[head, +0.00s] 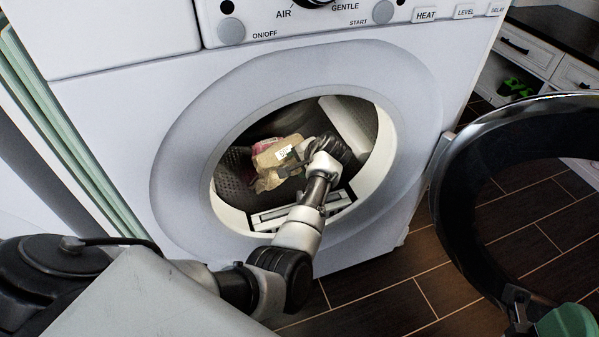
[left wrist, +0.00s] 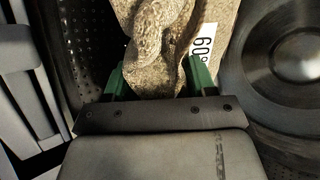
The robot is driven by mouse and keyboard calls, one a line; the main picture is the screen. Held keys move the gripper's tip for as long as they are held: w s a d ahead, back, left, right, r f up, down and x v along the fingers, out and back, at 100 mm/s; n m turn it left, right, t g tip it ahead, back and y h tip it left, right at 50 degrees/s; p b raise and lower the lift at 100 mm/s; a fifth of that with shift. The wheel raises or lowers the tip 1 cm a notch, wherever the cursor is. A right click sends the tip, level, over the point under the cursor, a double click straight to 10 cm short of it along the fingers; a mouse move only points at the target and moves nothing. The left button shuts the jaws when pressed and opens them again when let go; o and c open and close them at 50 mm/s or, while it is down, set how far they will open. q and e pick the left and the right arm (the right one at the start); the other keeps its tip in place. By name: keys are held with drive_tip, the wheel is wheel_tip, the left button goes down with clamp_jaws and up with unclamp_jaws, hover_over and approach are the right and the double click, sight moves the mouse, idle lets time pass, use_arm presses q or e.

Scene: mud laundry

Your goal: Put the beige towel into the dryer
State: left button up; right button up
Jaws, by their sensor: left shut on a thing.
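The beige towel (head: 268,180) is bunched inside the dryer drum, seen through the round opening of the dryer (head: 180,150). My left arm reaches through that opening. My left gripper (head: 288,160) is inside the drum and shut on the beige towel. The left wrist view shows the towel (left wrist: 150,45) between the green fingers of the gripper (left wrist: 158,78), with a white label reading 60° to the right. Part of the towel is hidden by the gripper.
The round dryer door (head: 455,210) stands open to the right. Something reddish (head: 262,147) shows behind the towel in the drum. White drawers (head: 530,50) stand at the back right.

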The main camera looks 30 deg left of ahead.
use_arm(q)
wheel_tip(320, 180, down, 3)
drive_tip(key=shift+b, duration=0.5)
drive_tip(key=shift+r, duration=0.15)
drive_tip(key=shift+f, duration=0.6)
drive_tip(key=o, duration=1.1)
